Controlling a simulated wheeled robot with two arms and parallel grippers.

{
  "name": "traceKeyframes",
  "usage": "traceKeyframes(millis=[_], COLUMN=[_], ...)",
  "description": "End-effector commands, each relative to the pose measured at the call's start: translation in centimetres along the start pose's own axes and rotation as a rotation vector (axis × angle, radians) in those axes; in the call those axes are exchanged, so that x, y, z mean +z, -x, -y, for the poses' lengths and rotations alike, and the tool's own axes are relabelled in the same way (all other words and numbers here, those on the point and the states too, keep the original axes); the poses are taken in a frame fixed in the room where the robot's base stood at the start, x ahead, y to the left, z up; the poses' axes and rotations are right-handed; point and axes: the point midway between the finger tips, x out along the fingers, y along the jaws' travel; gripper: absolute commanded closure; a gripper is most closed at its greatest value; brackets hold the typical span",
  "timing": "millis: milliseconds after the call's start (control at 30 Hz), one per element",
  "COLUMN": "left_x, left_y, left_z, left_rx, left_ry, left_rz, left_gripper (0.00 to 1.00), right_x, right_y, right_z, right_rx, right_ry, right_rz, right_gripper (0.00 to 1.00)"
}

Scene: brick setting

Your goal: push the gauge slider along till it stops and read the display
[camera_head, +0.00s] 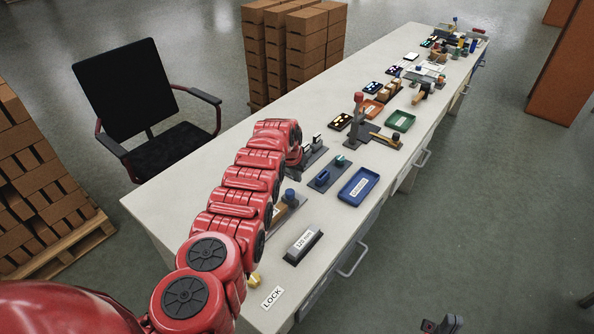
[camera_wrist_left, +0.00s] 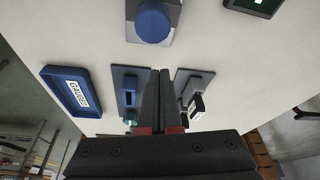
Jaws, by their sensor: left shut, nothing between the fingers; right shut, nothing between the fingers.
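A blue tray (camera_head: 371,178) carries a white label that seems to read GAUGE; it also shows in the left wrist view (camera_wrist_left: 50,78). Beside it is a grey plate with a blue block (camera_head: 323,178) and a teal knob (camera_head: 340,160); the blue block (camera_wrist_left: 130,82) and knob (camera_wrist_left: 130,117) show in the wrist view. I cannot tell for sure which part is the gauge slider, and no display is readable there. My left gripper (camera_wrist_left: 160,72) is shut and empty, over the gap between this plate and a second grey plate (camera_wrist_left: 203,79). My right gripper (camera_head: 442,324) is shut at the bottom edge.
A dark block labelled 120 mm (camera_head: 303,246) and a LOCK label (camera_head: 272,297) are at the near table end. A round blue knob (camera_wrist_left: 152,22) stands on another plate. A green tray (camera_head: 401,121) and several fixtures lie farther along. A chair (camera_head: 120,100) stands left.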

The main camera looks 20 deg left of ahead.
Motion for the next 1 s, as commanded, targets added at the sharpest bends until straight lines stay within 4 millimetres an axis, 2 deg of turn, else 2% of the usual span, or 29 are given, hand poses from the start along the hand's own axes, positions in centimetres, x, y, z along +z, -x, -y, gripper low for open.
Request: traceKeyframes(millis=[33, 300, 500, 700, 1000], left_x=[0.0, 1.1, 2.4, 3.2, 3.4], left_y=[0.9, 1.4, 1.3, 1.2, 1.0], left_z=[-0.1, 0.0, -0.2, 0.0, 0.1], left_rx=[0.001, -0.003, 0.001, -0.002, -0.004], left_ry=[0.0, -0.001, 0.002, -0.001, 0.0], left_rz=[0.004, 0.006, 0.008, 0.006, 0.004], left_gripper=[1.0, 1.0, 1.0, 1.0, 1.0], right_x=[-0.3, -1.1, -1.6, -1.8, -1.8], right_y=[-1.7, -6.7, -9.5, -10.7, -10.7], right_z=[-0.1, -0.3, -0.5, -0.5, -0.5], right_rx=[0.0, 0.0, 0.0, 0.0, 0.0], right_ry=[0.0, 0.0, 0.0, 0.0, 0.0], right_rz=[0.0, 0.0, 0.0, 0.0, 0.0], right_gripper=[1.0, 1.0, 1.0, 1.0, 1.0])
